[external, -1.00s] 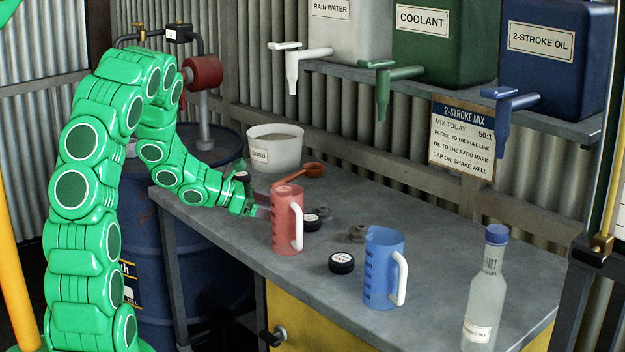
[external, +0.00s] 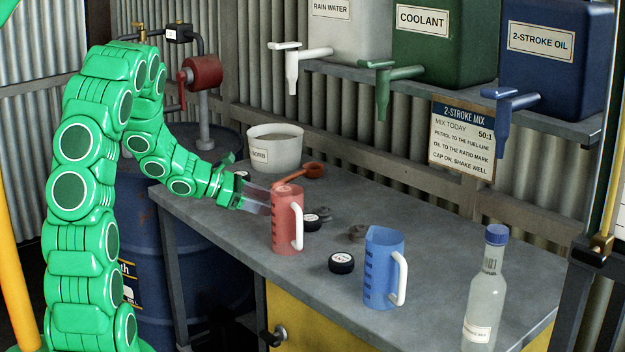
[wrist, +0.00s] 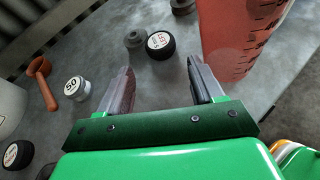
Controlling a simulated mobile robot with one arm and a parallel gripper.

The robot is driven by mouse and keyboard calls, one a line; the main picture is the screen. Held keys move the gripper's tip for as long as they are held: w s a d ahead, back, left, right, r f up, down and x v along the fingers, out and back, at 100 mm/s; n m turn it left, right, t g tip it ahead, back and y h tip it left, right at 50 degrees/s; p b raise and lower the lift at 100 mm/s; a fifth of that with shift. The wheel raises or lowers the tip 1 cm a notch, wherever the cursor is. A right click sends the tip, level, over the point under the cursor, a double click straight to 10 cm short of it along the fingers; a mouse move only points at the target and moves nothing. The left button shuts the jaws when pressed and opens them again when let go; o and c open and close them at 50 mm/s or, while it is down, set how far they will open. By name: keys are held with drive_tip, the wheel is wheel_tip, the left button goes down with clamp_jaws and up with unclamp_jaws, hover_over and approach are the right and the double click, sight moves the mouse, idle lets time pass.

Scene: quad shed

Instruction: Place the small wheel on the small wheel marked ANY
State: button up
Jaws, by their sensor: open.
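Small black wheels with white labels lie on the grey bench. One wheel (external: 341,263) is between the red and blue jugs, and another wheel (external: 311,223) is partly hidden behind the red jug. A labelled wheel (wrist: 161,45) lies ahead of my fingers in the wrist view, and another wheel (wrist: 17,155) is at lower left. I cannot tell for certain which label reads ANY. Grey hubs (external: 357,233) (wrist: 135,38) lie near the wheels. My gripper (external: 258,198) is open and empty, above the bench just left of the red jug; its fingers (wrist: 163,88) are apart in the wrist view.
The red jug (external: 286,230) stands close to my fingers. The blue jug (external: 380,275) and a bottle (external: 485,295) stand to the right. A white bucket (external: 275,150), an orange scoop (external: 312,169) and a silver weight marked 50 (wrist: 77,88) are nearby.

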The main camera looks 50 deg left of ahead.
drive_tip(key=w+d+r+m+g, duration=0.2)
drive_tip(key=w+d+r+m, duration=0.1)
drive_tip(key=m, duration=0.6)
drive_tip(key=m+g+y, duration=0.5)
drive_tip(key=m+g, duration=0.3)
drive_tip(key=m, duration=1.5)
hover_over(310, 217)
drive_tip(key=s, duration=0.1)
drive_tip(key=shift+s+d+r, duration=0.1)
drive_tip(key=shift+d+r, duration=0.15)
drive_tip(key=shift+w+a+f+m+g+y, duration=0.15)
drive_tip(key=shift+w+m+g+y, duration=0.15)
drive_tip(key=shift+m+y, duration=0.25)
drive_tip(key=shift+w+a+m+g+y, duration=0.1)
drive_tip(key=shift+w+m+g+y, duration=0.1)
drive_tip(key=shift+w+m+y, duration=0.25)
drive_tip(key=shift+f, duration=0.1)
drive_tip(key=shift+s+f, duration=0.1)
drive_tip(key=shift+f, duration=3.65)
drive_tip(key=c, duration=0.8)
